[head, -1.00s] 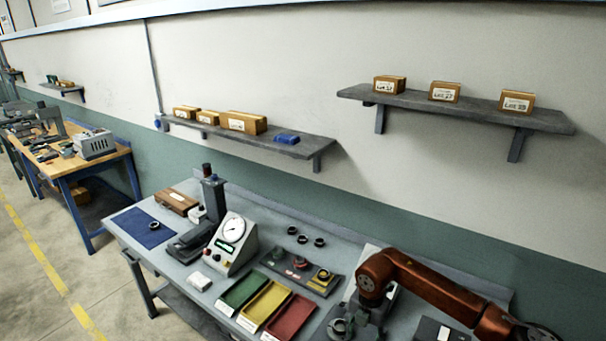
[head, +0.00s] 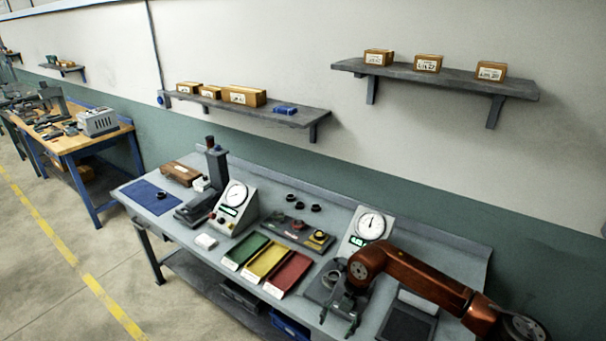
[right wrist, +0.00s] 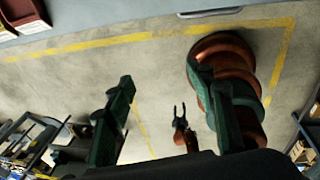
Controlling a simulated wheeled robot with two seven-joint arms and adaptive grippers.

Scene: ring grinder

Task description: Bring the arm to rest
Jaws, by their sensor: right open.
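My right arm, orange-brown, comes in from the lower right of the head view. Its dark right gripper (head: 342,312) points down over the front part of the grey bench (head: 200,262), right of the red tray (head: 288,272). In the right wrist view its two green-grey fingers (right wrist: 165,98) stand wide apart with only floor between them, so it is open and empty. My left gripper (right wrist: 180,110) shows small in the right wrist view, its two prongs apart, clear of the bench. It is outside the head view.
The bench carries a dial gauge (head: 234,203), a second gauge (head: 366,228), green (head: 244,249) and yellow (head: 265,261) trays, and a dark box (head: 408,318) close to my right arm. Several dark rings (head: 302,204) lie behind. Open floor (head: 60,290) lies at the left.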

